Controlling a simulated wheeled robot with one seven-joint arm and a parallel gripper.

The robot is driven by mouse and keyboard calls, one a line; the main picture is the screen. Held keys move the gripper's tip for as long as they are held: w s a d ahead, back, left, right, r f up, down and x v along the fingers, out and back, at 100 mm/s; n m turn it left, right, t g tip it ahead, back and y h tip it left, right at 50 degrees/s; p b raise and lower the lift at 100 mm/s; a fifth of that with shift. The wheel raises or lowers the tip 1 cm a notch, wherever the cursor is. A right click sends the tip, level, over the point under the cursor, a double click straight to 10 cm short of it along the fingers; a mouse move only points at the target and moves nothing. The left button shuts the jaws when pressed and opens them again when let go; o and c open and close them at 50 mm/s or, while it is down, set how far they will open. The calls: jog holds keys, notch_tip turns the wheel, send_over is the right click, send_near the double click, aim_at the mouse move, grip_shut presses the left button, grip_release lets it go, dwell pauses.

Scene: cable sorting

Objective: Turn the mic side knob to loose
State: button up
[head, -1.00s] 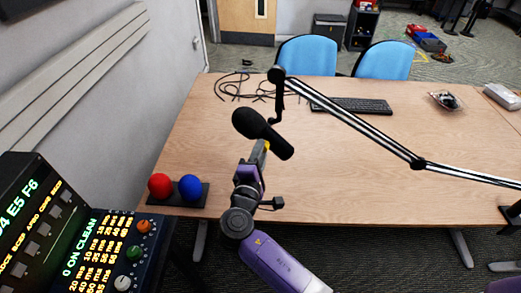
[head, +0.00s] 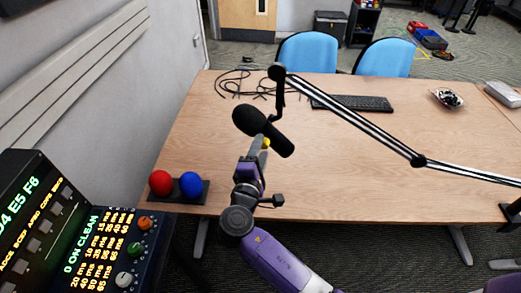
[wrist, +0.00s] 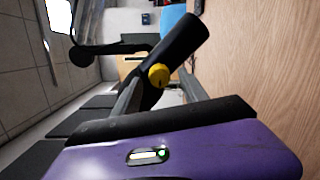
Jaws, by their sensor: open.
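The black microphone (head: 264,130) hangs from a boom arm (head: 350,118) above the wooden table. It also shows tilted in the wrist view (wrist: 182,50). Its side knob is yellow (wrist: 159,75) and faces my gripper; in the head view only a bit of the yellow knob (head: 266,143) shows beside my fingers. My gripper (head: 260,147) is just below the microphone. In the wrist view my gripper (wrist: 160,92) is open, with one grey finger on each side of the knob. Nothing is held, and I cannot tell whether a finger touches the knob.
Black cables (head: 245,85) and a keyboard (head: 352,103) lie on the table (head: 370,150). A red ball (head: 161,183) and a blue ball (head: 191,184) sit on a dark stand at the left edge. A rack device (head: 100,255) stands front left. Blue chairs (head: 308,53) are behind.

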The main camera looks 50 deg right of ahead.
jog(key=b+v, duration=0.1)
jog(key=v, duration=0.6)
jog(key=shift+a+b, duration=0.25)
jog(key=shift+b, duration=0.1)
jog(key=shift+s, duration=0.1)
